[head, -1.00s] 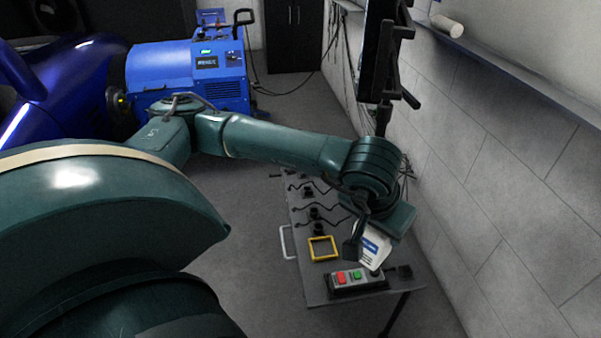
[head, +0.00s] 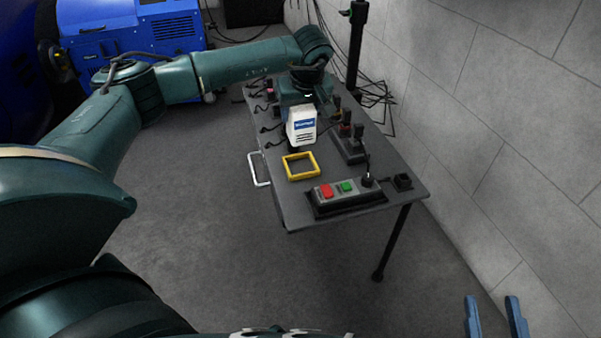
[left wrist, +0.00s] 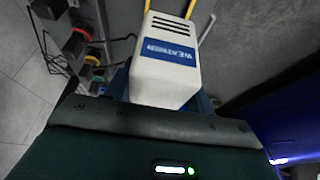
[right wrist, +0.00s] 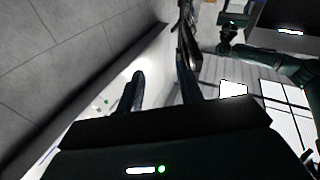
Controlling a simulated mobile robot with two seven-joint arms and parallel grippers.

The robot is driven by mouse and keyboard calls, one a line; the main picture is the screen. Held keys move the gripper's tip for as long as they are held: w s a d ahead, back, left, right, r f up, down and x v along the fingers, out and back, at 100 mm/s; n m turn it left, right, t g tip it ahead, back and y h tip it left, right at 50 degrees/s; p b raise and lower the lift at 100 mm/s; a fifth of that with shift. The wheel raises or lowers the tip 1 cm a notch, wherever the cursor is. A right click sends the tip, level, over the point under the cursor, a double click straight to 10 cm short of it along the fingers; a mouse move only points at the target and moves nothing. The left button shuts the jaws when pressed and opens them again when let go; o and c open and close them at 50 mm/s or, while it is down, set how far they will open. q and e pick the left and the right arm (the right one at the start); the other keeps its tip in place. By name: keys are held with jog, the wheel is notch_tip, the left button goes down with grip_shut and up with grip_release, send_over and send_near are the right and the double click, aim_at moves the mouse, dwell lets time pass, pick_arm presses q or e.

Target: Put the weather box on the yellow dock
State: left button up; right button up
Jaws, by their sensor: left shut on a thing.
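The weather box (head: 302,127) is white with a blue label and dark slots. My left gripper (head: 301,103) is shut on it and holds it above the table, just behind the yellow dock. The box also fills the upper middle of the left wrist view (left wrist: 165,72). The yellow dock (head: 287,168) is a square yellow frame on the table. Parts of its frame show at the top of the left wrist view (left wrist: 190,9), past the box. My right gripper (head: 495,318) is empty, its blue fingers apart, low at the right, away from the table.
The grey table (head: 290,208) carries a control box with red and green buttons (head: 346,190) in front of the dock. Black devices (head: 348,146) stand to the right, and cables lie along the left side. A wall (head: 510,130) runs along the right.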

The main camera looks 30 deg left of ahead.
pick_arm(q)
notch_tip(320, 180, down, 10)
jog(key=b, duration=0.3)
jog(key=shift+r, duration=0.15)
pick_arm(e)
jog(key=shift+w+a+m+y, duration=0.1)
jog(key=shift+a+m+y, duration=0.2)
jog(key=shift+m, duration=0.1)
pick_arm(q)
jog(key=o, duration=1.2)
